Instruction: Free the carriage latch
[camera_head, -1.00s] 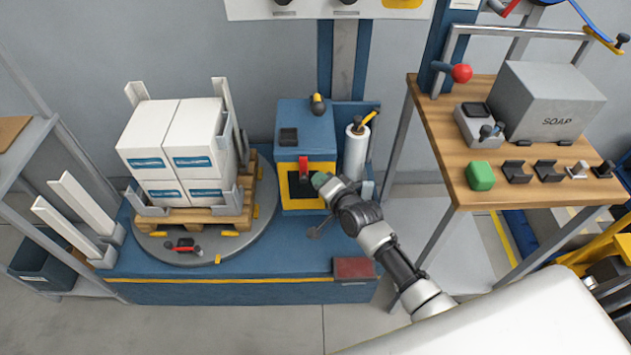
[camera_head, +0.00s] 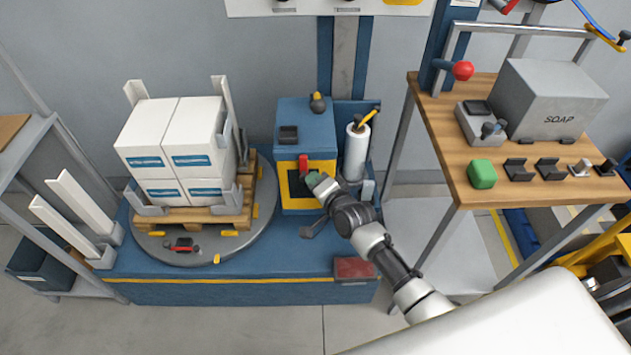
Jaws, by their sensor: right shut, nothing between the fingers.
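The carriage is a blue block (camera_head: 306,118) with a yellow-framed dark front opening, beside the mast at the back of the blue machine. A small red latch-like part (camera_head: 303,162) sits at the top of that opening; I take it for the carriage latch. My right gripper (camera_head: 311,179), with greenish tips, is shut and empty in front of the opening, just below and right of the red part. Whether it touches the red part I cannot tell. The gripper and wrist cover the opening's right side. My left gripper is not in view.
A round turntable (camera_head: 185,255) at left carries a pallet of white boxes. A white film roll (camera_head: 356,152) stands close right of the carriage. A grey lever (camera_head: 314,229) lies below my wrist. A wooden bench (camera_head: 490,192) with a soap box stands at right.

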